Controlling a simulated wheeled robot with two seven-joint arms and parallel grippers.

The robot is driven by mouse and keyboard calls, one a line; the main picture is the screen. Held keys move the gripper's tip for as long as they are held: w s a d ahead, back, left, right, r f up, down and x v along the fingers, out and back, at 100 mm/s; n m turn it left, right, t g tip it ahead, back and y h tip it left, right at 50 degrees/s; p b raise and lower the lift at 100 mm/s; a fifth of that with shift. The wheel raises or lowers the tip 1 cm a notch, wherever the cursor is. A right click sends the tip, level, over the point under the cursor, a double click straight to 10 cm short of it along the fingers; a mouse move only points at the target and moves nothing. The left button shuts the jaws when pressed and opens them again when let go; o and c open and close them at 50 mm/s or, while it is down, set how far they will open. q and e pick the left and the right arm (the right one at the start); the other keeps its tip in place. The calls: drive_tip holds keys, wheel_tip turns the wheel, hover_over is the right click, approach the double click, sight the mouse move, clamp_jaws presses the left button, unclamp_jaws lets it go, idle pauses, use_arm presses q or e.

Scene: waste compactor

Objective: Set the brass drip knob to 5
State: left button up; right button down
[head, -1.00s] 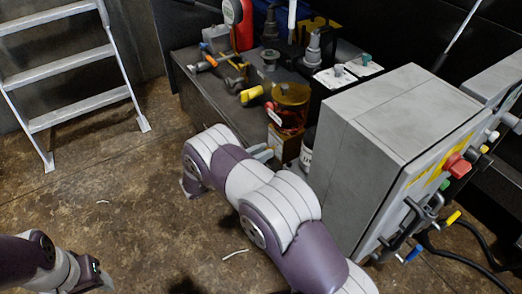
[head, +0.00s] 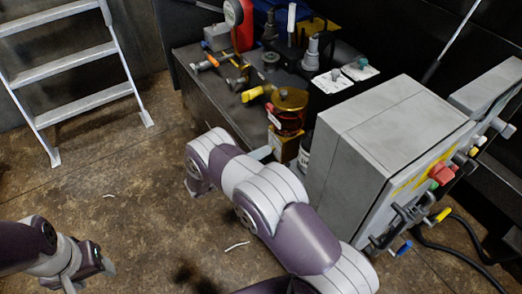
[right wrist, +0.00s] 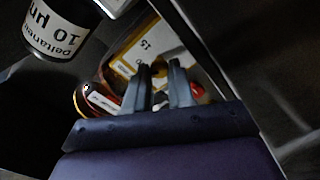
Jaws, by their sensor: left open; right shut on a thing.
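An amber oil jar with a brass-coloured top (head: 290,97) stands on an orange-yellow box (head: 284,146) at the bench's right front. In the right wrist view the box shows a pale face (right wrist: 142,45) with a yellow edge and the number 15. My right gripper (right wrist: 163,68) has its fingers in front of this face, shut on what seems to be the brass drip knob. The fingers hide the knob, so its setting cannot be read. In the head view my right arm covers most of that gripper. My left gripper (head: 95,262) is open and empty over the floor at lower left.
A dark canister with a white "10 µm" label (right wrist: 55,30) is close to the right gripper. A grey control cabinet (head: 385,130) with buttons and levers stands right of my right arm. Tools lie on the bench (head: 215,95). A stepladder (head: 75,60) is at left; the floor between is open.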

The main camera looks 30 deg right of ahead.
drive_tip(key=n+p, duration=0.1)
drive_tip(key=n, duration=1)
drive_tip(key=shift+f+n, duration=0.15)
drive_tip(key=shift+n, duration=0.25)
idle(0.4)
drive_tip(key=c, duration=1)
unclamp_jaws()
drive_tip(key=s+a+p, duration=0.1)
drive_tip(key=a, duration=1.1)
drive_tip(key=shift+a, duration=0.35)
